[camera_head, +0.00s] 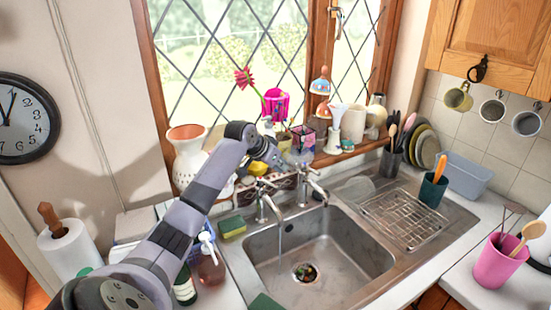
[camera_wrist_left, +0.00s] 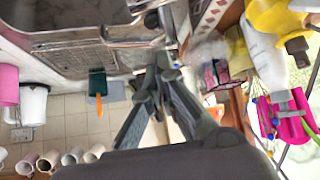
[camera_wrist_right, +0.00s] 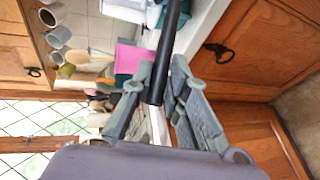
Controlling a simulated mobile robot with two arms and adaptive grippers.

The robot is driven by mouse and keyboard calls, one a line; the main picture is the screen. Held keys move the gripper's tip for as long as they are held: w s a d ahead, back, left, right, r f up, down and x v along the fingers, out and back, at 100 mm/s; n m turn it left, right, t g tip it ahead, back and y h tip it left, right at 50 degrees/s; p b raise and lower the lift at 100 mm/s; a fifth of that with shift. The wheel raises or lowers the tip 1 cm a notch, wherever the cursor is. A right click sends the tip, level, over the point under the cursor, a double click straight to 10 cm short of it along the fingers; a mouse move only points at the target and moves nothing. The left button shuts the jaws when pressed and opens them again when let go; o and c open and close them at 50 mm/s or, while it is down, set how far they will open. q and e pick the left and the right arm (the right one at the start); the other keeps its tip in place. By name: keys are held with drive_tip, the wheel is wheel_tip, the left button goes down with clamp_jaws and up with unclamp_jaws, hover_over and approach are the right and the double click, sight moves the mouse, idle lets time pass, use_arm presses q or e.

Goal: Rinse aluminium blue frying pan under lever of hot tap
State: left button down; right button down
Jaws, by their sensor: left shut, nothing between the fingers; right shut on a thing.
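Two chrome taps stand behind the sink (camera_head: 345,255): a left tap (camera_head: 263,203) and a right tap (camera_head: 314,187). A thin stream of water falls from the left tap into the basin. My left gripper (camera_head: 294,160) is shut and empty, just above and behind the taps. In the left wrist view its closed fingertips (camera_wrist_left: 163,72) are close to a tap's metal; I cannot tell whether they touch. In the right wrist view my right gripper (camera_wrist_right: 157,80) is shut on a black bar-like handle (camera_wrist_right: 170,45). The pan's body is hidden, and the head view does not show the right gripper.
A sponge (camera_head: 232,226) and a soap bottle (camera_head: 211,268) stand left of the basin. A wire rack (camera_head: 405,218) and pink pot (camera_head: 497,265) are at right. The basin is mostly clear.

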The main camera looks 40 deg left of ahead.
use_arm(q)
drive_tip(key=f+p, duration=0.2)
drive_tip(key=s+f+p, duration=0.1)
drive_tip(key=f+p, duration=0.1)
idle(0.4)
idle(0.4)
